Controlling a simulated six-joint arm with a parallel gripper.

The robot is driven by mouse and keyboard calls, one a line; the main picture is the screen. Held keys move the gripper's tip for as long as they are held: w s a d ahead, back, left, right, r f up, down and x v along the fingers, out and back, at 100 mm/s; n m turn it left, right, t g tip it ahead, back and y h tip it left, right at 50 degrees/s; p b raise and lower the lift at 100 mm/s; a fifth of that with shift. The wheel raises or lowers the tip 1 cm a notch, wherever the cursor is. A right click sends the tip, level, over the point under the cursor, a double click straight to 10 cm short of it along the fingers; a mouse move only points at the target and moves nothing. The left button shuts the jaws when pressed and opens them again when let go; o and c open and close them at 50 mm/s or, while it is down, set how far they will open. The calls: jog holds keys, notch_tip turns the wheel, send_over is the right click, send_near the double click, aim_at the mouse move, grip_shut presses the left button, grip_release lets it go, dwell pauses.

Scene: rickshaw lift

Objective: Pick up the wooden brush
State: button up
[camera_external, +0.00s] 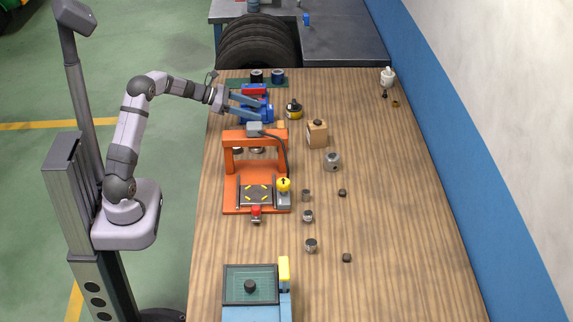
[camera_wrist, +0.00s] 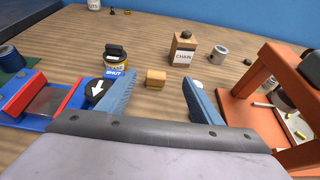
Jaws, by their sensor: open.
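A small tan wooden block (camera_wrist: 156,79), which may be the wooden brush, lies on the table and shows between my fingers in the wrist view; no bristles can be made out. In the external view it is a tiny tan patch (camera_external: 281,124) right of the blue vise. My gripper (camera_external: 263,107) is at the table's far left, over the vise. In the wrist view my gripper (camera_wrist: 160,84) is open and empty, its blue fingers apart, with the block beyond the tips.
A blue and red vise (camera_wrist: 60,105) is left of my fingers. An orange frame (camera_wrist: 262,85) stands close on the right. A grease tin (camera_wrist: 116,66) and a box marked CHAIN (camera_wrist: 183,50) stand behind the block. The table's right side (camera_external: 400,220) is clear.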

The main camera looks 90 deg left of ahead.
notch_tip(320, 180, down, 4)
jog(key=shift+f, duration=0.2)
jog(key=shift+a+r+p+x, duration=0.15)
jog(key=shift+p+x, duration=0.35)
jog(key=shift+x, duration=1.35)
jog(key=shift+a+r+p+x, duration=0.1)
jog(key=shift+p+x, duration=0.35)
jog(key=shift+x, duration=1.4)
jog(key=c, duration=1.2)
